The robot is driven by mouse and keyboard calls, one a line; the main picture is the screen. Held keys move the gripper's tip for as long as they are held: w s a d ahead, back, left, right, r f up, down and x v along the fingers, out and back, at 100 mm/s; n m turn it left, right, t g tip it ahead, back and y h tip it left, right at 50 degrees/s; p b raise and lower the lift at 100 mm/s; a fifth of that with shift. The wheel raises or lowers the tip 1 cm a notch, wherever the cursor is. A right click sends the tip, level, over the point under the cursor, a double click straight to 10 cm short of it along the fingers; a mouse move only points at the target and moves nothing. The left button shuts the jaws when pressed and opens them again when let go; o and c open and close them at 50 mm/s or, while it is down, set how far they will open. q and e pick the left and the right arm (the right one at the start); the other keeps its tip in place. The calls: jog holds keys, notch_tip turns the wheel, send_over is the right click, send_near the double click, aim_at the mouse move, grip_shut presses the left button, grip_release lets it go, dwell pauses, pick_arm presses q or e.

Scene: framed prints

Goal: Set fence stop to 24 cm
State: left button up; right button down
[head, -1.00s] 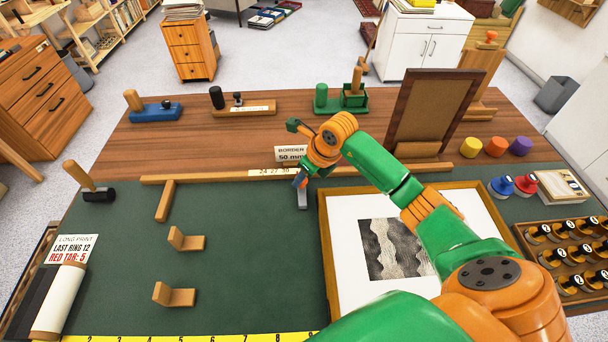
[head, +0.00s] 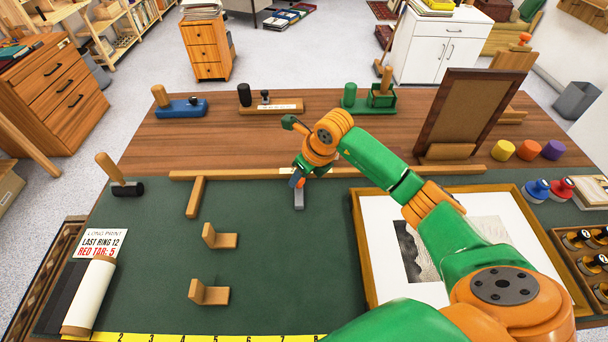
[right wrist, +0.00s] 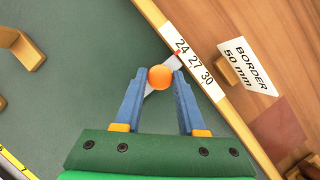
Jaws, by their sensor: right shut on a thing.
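The fence (head: 235,175) is a long wooden strip along the back of the green mat. Its white scale (right wrist: 195,63) shows 24, 27 and 30 in the right wrist view. The stop (head: 299,200) is a grey bar with an orange knob (right wrist: 161,77), lying against the front of the fence. Its red pointer tip (right wrist: 178,53) sits next to the 24 mark. My right gripper (head: 299,180) is shut on the knob, one blue finger on each side. In the head view my gripper and arm hide most of the scale. My left gripper is not in view.
A framed print (head: 365,275) lies right of the stop, under my right arm. A standing brown frame (head: 470,115) is behind the fence. A BORDER 50 mm card (right wrist: 246,65) stands behind the scale. Wooden brackets (head: 220,238) lie to the left on the mat.

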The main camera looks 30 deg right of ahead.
jog(key=c, duration=0.6)
grip_release()
jog(key=shift+a, duration=0.2)
jog(key=shift+o, duration=0.4)
jog(key=shift+w+a, duration=0.1)
jog(key=shift+r, duration=0.2)
jog(key=a+b+v, duration=0.1)
jog(key=v, duration=0.5)
jog(key=shift+d+r, duration=0.4)
jog(key=shift+d, duration=0.15)
jog(key=shift+s+f, duration=0.1)
jog(key=shift+s, duration=0.15)
